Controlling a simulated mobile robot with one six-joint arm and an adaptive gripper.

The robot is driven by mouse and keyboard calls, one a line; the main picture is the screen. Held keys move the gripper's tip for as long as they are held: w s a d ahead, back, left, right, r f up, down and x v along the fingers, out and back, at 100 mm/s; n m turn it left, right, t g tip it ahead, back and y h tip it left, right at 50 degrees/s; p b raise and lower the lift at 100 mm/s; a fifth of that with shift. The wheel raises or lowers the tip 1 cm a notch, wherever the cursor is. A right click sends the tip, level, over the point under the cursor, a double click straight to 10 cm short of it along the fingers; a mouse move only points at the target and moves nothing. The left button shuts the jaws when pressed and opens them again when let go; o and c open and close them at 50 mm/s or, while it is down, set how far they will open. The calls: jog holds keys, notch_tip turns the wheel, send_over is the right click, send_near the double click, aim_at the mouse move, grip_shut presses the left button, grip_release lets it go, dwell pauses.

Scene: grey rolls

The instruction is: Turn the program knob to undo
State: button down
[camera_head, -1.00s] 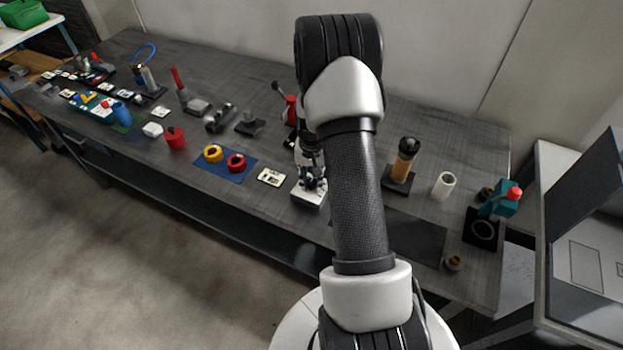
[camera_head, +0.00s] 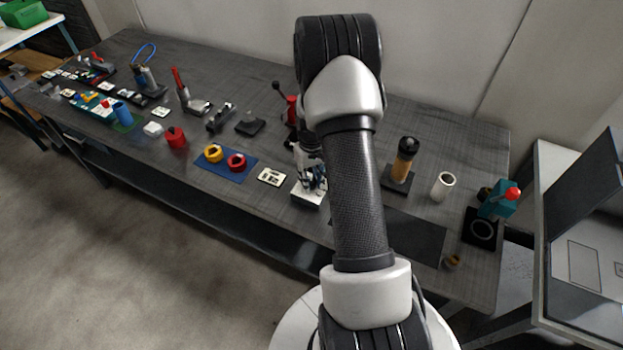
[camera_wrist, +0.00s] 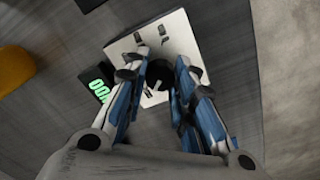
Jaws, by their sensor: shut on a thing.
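The white program box (camera_wrist: 138,48) lies beneath my gripper in the wrist view, with several small dark knobs on its top. A round black knob (camera_wrist: 159,73) sits between my fingertips. My gripper (camera_wrist: 160,78) is shut on this knob, with its blue and grey fingers on either side. The fingers hide part of the knob and box. A dark block with bright green characters (camera_wrist: 100,90) is beside the box; I cannot read them surely. In the head view the white box (camera_head: 306,197) stands at the table's front, under my gripper (camera_head: 313,184).
A small white plate (camera_head: 270,177) and a blue mat (camera_head: 222,165) with yellow and red rings lie left of the box. An orange cylinder (camera_head: 403,163) and a white tube (camera_head: 442,187) stand to the right. A flat dark mat (camera_head: 412,234) is bare.

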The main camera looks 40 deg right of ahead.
aim_at(311, 181)
dwell(0.3)
jog(key=c, duration=1.3)
grip_release()
jog(key=shift+r, duration=0.15)
notch_tip(311, 181, up, 12)
jog(key=shift+f, duration=0.1)
